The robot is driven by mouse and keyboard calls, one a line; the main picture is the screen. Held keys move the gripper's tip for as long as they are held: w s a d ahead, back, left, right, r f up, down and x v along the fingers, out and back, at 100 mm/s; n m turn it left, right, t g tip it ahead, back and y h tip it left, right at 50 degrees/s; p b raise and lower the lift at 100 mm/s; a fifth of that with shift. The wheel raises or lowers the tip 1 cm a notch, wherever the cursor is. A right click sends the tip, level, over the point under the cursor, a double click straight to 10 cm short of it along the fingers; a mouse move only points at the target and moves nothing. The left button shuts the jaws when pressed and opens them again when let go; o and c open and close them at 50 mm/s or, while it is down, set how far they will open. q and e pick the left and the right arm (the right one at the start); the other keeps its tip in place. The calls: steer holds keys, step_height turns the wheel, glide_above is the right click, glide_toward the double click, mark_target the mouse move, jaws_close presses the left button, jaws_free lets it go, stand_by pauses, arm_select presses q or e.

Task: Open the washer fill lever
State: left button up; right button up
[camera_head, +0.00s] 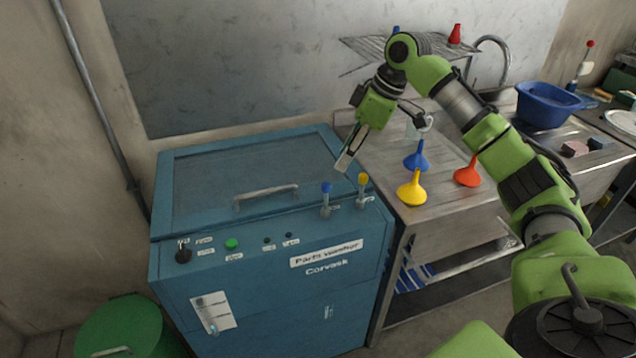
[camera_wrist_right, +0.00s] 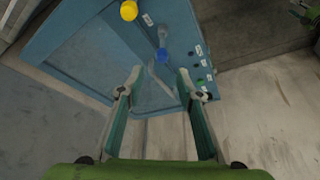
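The blue parts washer (camera_head: 270,280) stands at left centre in the head view. A blue-capped lever (camera_head: 326,188) and a yellow-capped lever (camera_head: 363,180) stand upright near the right end of its top front edge. Small labels beside them are too small to read, so I cannot tell which is the fill lever. In the right wrist view, the blue cap (camera_wrist_right: 162,55) lies ahead between the fingers and the yellow cap (camera_wrist_right: 128,11) is farther off. My right gripper (camera_head: 344,161) is open and empty, above and apart from both levers. My left gripper is not in view.
The washer lid (camera_head: 230,185) is closed, with a bar handle (camera_head: 266,194). A metal bench (camera_head: 440,215) on the right holds blue, yellow and red funnels and a blue basin (camera_head: 546,105). A green bin (camera_head: 120,328) stands at lower left.

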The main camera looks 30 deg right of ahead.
mark_target(326, 191)
steer(key=x, duration=0.2)
steer(key=p+x, duration=0.1)
steer(key=x, duration=0.3)
steer(key=shift+s+a, duration=0.1)
steer(key=shift+s, duration=0.3)
steer(key=p+x, duration=0.1)
steer(key=x, duration=0.2)
steer(key=shift+w+f, duration=0.25)
steer(key=shift+f, duration=0.1)
steer(key=shift+x, duration=1.05)
steer(key=shift+w+a+f+p, duration=0.1)
steer(key=shift+a+f+p, duration=0.05)
steer(key=shift+f+p, duration=0.15)
steer(key=shift+f, duration=0.2)
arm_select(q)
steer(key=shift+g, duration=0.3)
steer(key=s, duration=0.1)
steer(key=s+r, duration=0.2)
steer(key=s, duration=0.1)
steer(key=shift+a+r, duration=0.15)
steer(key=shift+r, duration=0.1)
arm_select(e)
jaws_close()
